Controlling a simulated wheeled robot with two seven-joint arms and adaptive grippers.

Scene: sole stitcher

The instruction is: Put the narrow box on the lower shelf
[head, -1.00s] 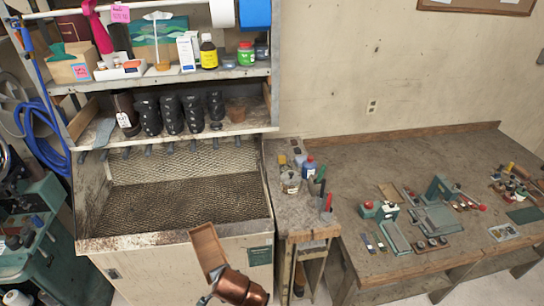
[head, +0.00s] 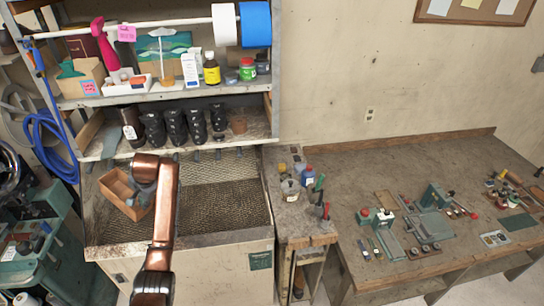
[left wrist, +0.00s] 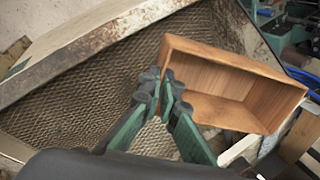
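The narrow box (head: 118,192) is an open, orange-brown wooden box. It is held tilted in the air in front of the mesh-lined bin, below the shelves. My left gripper (head: 146,187) is at its right side, partly hidden by my copper-coloured arm. In the left wrist view, the gripper's fingers (left wrist: 162,92) are closed on the near wall of the box (left wrist: 222,75), whose open side faces the camera. The lower shelf (head: 254,130) is above and behind the box. My right gripper is not in view.
The lower shelf holds a dark bottle (head: 131,122), several black ribbed cylinders (head: 176,126) and a small brown pot (head: 238,125). Bare shelf shows at its right end and left front. The upper shelf (head: 130,97) overhangs it. Knobs hang under the lower shelf's front edge.

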